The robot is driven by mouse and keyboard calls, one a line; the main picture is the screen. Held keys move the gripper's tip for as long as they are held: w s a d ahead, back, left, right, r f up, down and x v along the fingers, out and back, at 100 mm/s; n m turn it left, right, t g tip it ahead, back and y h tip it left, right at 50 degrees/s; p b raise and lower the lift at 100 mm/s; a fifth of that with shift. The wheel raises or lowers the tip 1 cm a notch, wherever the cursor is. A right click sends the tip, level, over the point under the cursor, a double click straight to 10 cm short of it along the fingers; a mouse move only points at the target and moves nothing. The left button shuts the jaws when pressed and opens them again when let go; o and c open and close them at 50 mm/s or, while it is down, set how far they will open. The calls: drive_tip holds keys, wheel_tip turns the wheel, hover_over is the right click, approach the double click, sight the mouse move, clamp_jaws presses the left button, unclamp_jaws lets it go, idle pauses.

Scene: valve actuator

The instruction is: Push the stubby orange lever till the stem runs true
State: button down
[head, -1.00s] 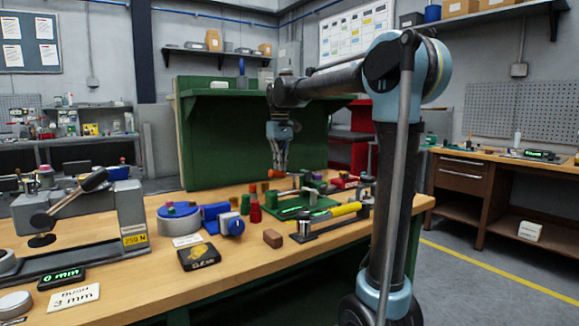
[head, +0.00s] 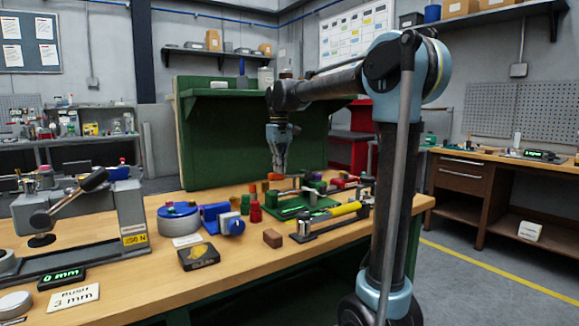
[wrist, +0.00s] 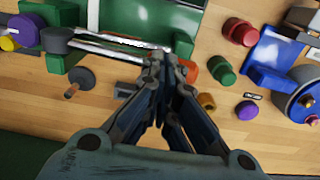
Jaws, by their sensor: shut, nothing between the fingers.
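A small orange part (wrist: 190,70), which looks like the stubby lever, shows at the right of my fingertips in the wrist view, partly hidden by them. My gripper (wrist: 160,62) is shut and empty, its tips close to the orange part; I cannot tell whether they touch. In the head view my gripper (head: 279,171) points down over the far part of the bench. A bright metal rod (wrist: 112,46) runs from the tips toward a dark knob at left in the wrist view. A green fixture base (head: 300,211) with a lit readout lies in front of my gripper.
A blue clamp-like device (head: 222,219), red and green pegs and a brown block (head: 272,238) stand left and front of the fixture. A yellow-handled tool (head: 345,209) lies at the right. A green panel (head: 225,140) rises behind.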

drive_tip(key=shift+a+f, duration=0.1)
drive_tip(key=shift+f, duration=1.1)
idle(0.4)
drive_tip(key=shift+r, duration=0.15)
idle(0.4)
wheel_tip(320, 180, up, 10)
drive_tip(key=d, duration=0.1)
drive_tip(key=shift+w+d+f, duration=0.15)
drive_tip(key=shift+w+f, duration=0.05)
drive_tip(key=shift+w, duration=0.2)
idle(1.2)
drive_tip(key=shift+r, duration=2.5)
